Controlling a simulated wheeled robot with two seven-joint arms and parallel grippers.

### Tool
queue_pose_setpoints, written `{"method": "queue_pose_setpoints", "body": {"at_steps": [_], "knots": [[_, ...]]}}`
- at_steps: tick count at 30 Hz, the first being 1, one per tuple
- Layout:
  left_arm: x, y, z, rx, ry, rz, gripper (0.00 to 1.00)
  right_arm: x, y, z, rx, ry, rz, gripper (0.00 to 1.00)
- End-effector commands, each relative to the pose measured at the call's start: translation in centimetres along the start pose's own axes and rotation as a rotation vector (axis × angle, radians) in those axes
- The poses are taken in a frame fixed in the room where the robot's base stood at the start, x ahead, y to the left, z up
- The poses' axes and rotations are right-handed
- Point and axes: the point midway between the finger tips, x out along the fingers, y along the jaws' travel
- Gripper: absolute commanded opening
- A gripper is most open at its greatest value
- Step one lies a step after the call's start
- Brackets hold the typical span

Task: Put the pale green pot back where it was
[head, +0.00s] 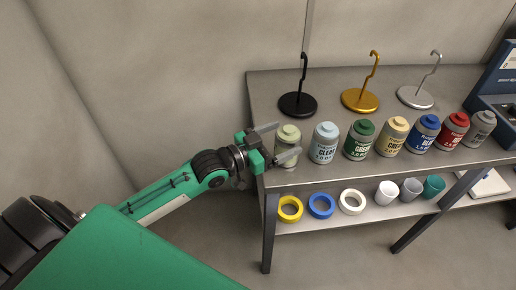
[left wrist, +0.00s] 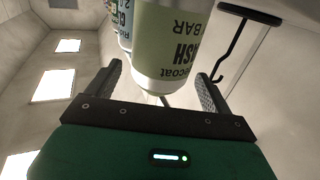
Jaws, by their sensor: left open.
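The pale green pot (head: 288,133) stands upright at the left end of a row of pots on the grey table top (head: 345,166). My left gripper (head: 281,143) is open, with one finger on each side of the pot's body. In the left wrist view the pot (left wrist: 170,40) fills the space between the two open fingers (left wrist: 160,75). I cannot tell whether either finger touches it. My right gripper is out of view.
A light blue pot (head: 324,143) stands close to its right, then green (head: 359,140), tan (head: 392,137) and further pots. Black (head: 297,104), gold (head: 360,100) and silver (head: 415,97) hook stands are behind. Tape rolls (head: 321,206) and cups (head: 387,192) sit on the lower shelf.

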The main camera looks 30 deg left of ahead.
Motion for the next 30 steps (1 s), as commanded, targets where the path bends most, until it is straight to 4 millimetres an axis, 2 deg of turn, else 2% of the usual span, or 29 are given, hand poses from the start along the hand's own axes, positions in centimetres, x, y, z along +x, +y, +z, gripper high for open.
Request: {"method": "queue_pose_setpoints", "body": {"at_steps": [3, 9, 15, 22, 30], "knots": [[-2.1, 0.1, 0.2, 0.001, -0.005, 0.002, 0.84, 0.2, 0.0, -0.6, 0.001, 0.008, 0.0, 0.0], [-5.0, 0.1, 0.2, 0.001, -0.004, 0.002, 0.84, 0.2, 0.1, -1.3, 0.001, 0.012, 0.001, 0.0], [-6.8, 0.0, 0.1, -0.001, -0.003, 0.0, 0.84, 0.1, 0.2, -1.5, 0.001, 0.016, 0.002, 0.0], [-7.7, 0.1, 0.0, 0.0, 0.0, 0.001, 0.84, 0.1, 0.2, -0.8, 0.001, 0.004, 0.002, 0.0], [-7.7, 0.0, -0.1, 0.0, 0.0, 0.001, 0.84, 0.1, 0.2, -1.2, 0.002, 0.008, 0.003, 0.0]]}}
